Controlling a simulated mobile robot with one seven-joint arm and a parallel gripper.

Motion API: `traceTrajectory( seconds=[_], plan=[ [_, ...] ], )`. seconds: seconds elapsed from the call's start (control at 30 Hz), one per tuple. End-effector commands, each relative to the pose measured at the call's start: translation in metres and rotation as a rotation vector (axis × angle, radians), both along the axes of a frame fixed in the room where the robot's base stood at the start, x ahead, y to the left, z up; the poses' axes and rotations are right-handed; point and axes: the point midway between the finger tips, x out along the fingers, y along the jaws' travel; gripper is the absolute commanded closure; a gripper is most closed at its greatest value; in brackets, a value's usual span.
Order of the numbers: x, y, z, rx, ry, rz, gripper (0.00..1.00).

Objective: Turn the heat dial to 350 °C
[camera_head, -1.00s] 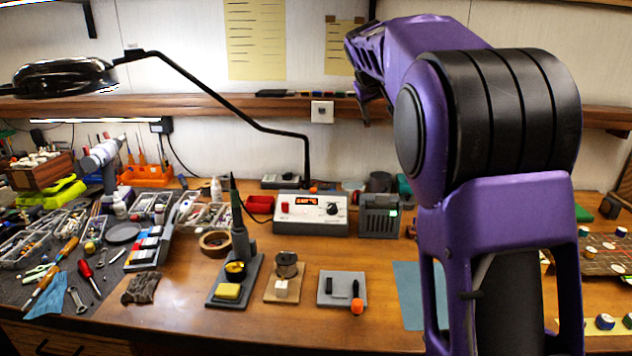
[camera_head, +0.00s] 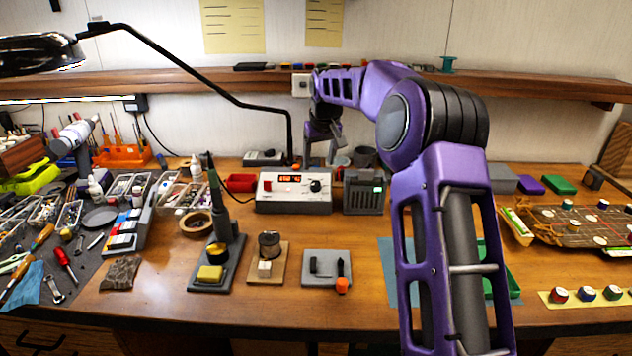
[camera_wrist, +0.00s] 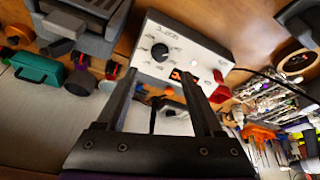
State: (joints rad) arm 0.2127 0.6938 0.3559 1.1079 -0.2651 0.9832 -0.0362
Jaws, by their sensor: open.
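The heat dial (camera_head: 315,186) is a black round knob with a pointer, on the right of the front panel of a white soldering station (camera_head: 293,205). The station's red-digit display (camera_head: 290,178) is left of the dial; its number is too small to read. In the wrist view the dial (camera_wrist: 160,52) shows beyond the fingertips, with the display (camera_wrist: 183,75) beside it. My gripper (camera_wrist: 157,74) is open and empty, its two fingers apart from the dial. In the head view my gripper (camera_head: 330,145) hangs above the right part of the station.
A soldering iron in its stand (camera_head: 215,235) is front left of the station. A grey slotted box (camera_head: 364,193) stands close on its right. A black lamp arm (camera_head: 289,135) rises behind it. The shelf (camera_head: 200,84) runs above.

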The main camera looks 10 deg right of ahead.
Motion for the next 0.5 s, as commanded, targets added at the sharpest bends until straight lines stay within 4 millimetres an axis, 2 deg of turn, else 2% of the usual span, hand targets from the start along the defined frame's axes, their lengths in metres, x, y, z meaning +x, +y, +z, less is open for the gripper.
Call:
traceTrajectory(
  seconds=[0.03,0.23,0.5],
  plan=[
    [0.004,0.001,-0.013,0.002,0.002,0.001,0.32],
    [0.021,0.001,-0.051,0.002,0.002,0.001,0.32],
    [0.033,0.001,-0.079,0.0,-0.001,0.0,0.32]
  ],
)
